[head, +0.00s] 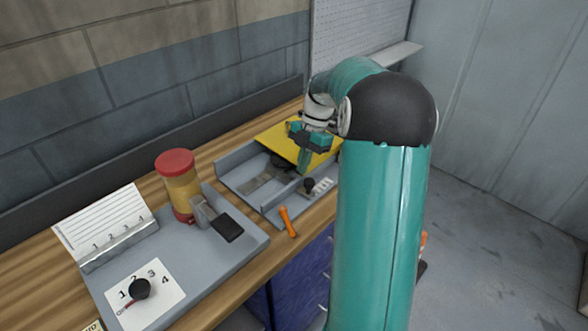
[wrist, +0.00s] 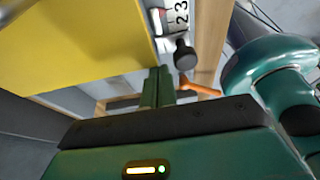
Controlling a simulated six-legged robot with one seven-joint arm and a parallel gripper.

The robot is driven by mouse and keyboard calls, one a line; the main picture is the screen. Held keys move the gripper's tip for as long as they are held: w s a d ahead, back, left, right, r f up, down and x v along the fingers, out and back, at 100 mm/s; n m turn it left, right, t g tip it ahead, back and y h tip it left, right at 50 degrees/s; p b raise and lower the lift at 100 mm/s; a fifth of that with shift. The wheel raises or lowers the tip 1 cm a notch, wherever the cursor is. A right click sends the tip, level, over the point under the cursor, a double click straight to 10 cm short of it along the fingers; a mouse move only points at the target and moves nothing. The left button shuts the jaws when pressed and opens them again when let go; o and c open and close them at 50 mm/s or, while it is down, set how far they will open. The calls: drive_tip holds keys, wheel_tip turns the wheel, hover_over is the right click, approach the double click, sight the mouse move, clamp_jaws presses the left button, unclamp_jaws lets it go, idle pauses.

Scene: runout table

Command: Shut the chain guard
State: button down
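The chain guard looks to be the yellow panel (head: 277,138) over the far part of the grey tray on the bench. Its tilt is hard to judge, and my gripper and arm hide part of it. In the wrist view the yellow panel (wrist: 70,42) fills the upper left. My gripper (head: 304,166) points down at the panel's near right side. In the wrist view its two green fingers (wrist: 158,86) lie together with nothing seen between them, beside the panel's edge. I cannot tell if they touch it.
The grey tray (head: 262,203) has a dark knob (head: 309,184) with a numbered scale. An orange-handled tool (head: 287,221) lies in front. A red-lidded jar (head: 180,186) and a second grey tray (head: 222,264) with a dial (head: 139,289) stand at left.

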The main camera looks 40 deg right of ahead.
drive_tip(key=shift+w+d, duration=0.2)
drive_tip(key=shift+d, duration=0.9)
